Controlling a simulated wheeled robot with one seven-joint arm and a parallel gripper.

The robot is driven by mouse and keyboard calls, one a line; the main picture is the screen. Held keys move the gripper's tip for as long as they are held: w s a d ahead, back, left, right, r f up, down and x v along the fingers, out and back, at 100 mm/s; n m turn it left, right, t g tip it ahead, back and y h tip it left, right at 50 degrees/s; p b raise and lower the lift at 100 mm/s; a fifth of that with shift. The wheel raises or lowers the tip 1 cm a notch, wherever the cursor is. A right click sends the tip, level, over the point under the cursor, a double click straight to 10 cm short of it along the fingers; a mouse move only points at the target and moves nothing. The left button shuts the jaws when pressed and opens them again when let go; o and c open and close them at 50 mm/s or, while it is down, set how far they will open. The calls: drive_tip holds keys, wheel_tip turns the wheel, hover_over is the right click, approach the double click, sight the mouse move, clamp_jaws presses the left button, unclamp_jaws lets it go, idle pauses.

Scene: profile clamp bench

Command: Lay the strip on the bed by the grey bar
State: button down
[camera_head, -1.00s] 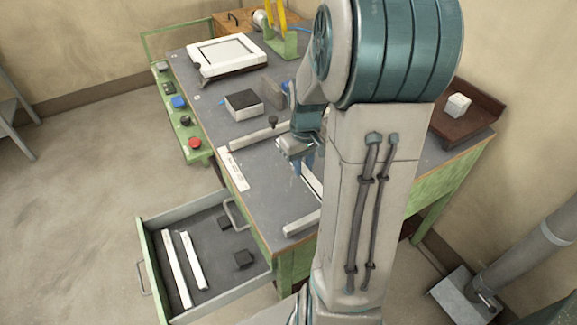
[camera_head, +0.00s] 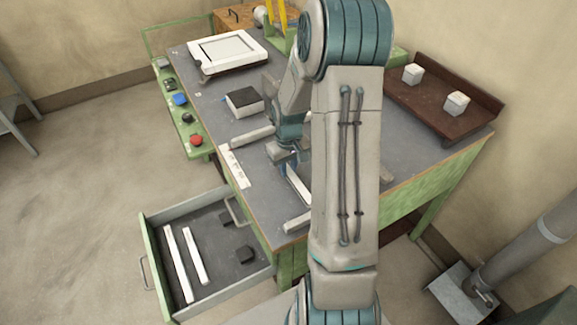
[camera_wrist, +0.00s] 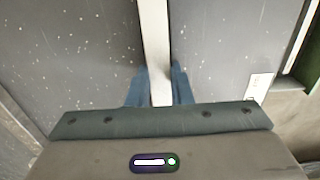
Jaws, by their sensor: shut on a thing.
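My gripper (camera_head: 283,158) is low over the bench top, between two pale grey bars. In the wrist view its blue fingers (camera_wrist: 158,88) are shut on a long white strip (camera_wrist: 155,40), one on each side. In the head view the strip (camera_head: 297,184) shows in part, running from the gripper toward the near bar; my arm hides the rest. One grey bar (camera_head: 252,136) lies beyond the gripper and another (camera_head: 297,223) nearer the front edge. I cannot tell whether the strip touches the bench surface.
An open drawer (camera_head: 152,240) holds two white strips (camera_head: 179,265) and two black blocks. A black-topped block (camera_head: 243,101) and a white framed panel (camera_head: 228,50) stand farther back. A brown tray (camera_head: 440,112) with two pale blocks is at right. Buttons line the left edge.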

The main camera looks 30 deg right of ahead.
sight(288, 170)
drive_tip(key=shift+f, duration=0.15)
drive_tip(key=c, duration=1.3)
unclamp_jaws()
wheel_tip(288, 170, up, 11)
drive_tip(key=s+a+r+t, duration=0.1)
drive_tip(key=s+a+r, duration=0.3)
drive_tip(key=s, duration=0.5)
drive_tip(key=s+a+r+t, duration=0.2)
drive_tip(key=s+a+r, duration=0.3)
drive_tip(key=s+a, duration=0.4)
drive_tip(key=shift+s+a+r+b, duration=0.15)
drive_tip(key=shift+s+r+b, duration=0.1)
drive_tip(key=shift+s+b, duration=0.15)
